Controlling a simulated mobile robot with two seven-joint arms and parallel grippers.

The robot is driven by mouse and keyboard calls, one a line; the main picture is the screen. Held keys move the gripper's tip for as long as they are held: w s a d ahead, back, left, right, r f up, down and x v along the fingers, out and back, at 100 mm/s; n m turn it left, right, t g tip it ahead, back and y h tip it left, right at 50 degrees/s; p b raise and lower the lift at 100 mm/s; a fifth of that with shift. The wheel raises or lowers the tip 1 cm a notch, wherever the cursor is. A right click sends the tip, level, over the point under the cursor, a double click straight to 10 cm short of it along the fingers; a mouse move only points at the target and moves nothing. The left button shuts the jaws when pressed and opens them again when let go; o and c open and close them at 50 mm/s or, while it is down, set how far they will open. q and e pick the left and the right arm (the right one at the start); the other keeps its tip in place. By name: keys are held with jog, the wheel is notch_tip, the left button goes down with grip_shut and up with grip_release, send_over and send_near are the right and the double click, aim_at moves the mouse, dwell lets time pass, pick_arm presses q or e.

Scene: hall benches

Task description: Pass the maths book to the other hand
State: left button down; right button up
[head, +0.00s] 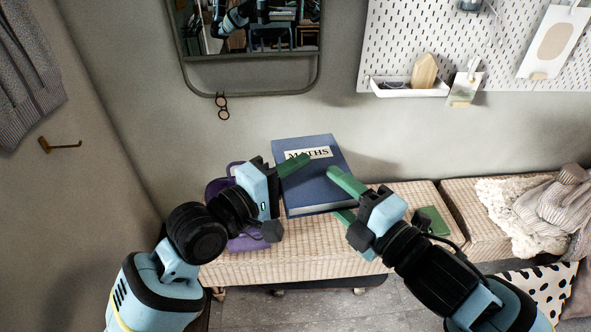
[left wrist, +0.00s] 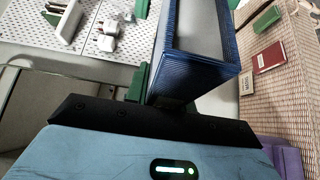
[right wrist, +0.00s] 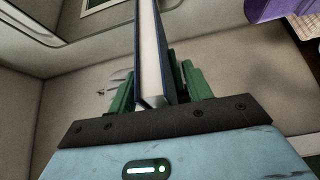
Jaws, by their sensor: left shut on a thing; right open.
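The maths book (head: 318,180) is blue with a pale label and is held tilted above the wicker bench. My left gripper (head: 303,163) is shut on its left side, one green finger across the cover beside the label. My right gripper (head: 339,194) is open at the lower right corner, one finger in front of the book and one lower, partly hidden behind. In the right wrist view the book (right wrist: 150,50) stands edge-on between the open fingers.
The wicker bench (head: 300,262) carries a purple bag (head: 243,243) at left and a green book (head: 432,221) at right. A red book (left wrist: 270,57) lies there in the left wrist view. Knitwear (head: 560,205) lies at far right. A mirror (head: 250,70) and pegboard (head: 440,45) are behind.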

jog(key=s+d+f+m+h, duration=0.2)
jog(key=d+f+m, duration=0.15)
jog(key=f, duration=0.35)
jog(key=s+d+f+m+g+h, duration=0.1)
jog(key=d+f+m+h, duration=0.1)
jog(key=f+m, duration=0.4)
jog(key=s+d+f+m+h, duration=0.2)
jog(key=f+m, duration=0.2)
jog(key=f, duration=0.4)
jog(key=s+d+f+m+g+h, duration=0.1)
jog(key=s+f+m, duration=0.3)
jog(key=s+f, duration=0.4)
jog(key=s+d+f+m+g+h, duration=0.1)
jog(key=s+d+f+m+g, duration=0.2)
jog(key=s+f, duration=0.6)
jog(key=shift+s+f+m+g+h, duration=0.3)
jog(key=shift+s+m+g, duration=0.2)
jog(key=shift+s+m, duration=0.55)
jog(key=shift+w, duration=0.15)
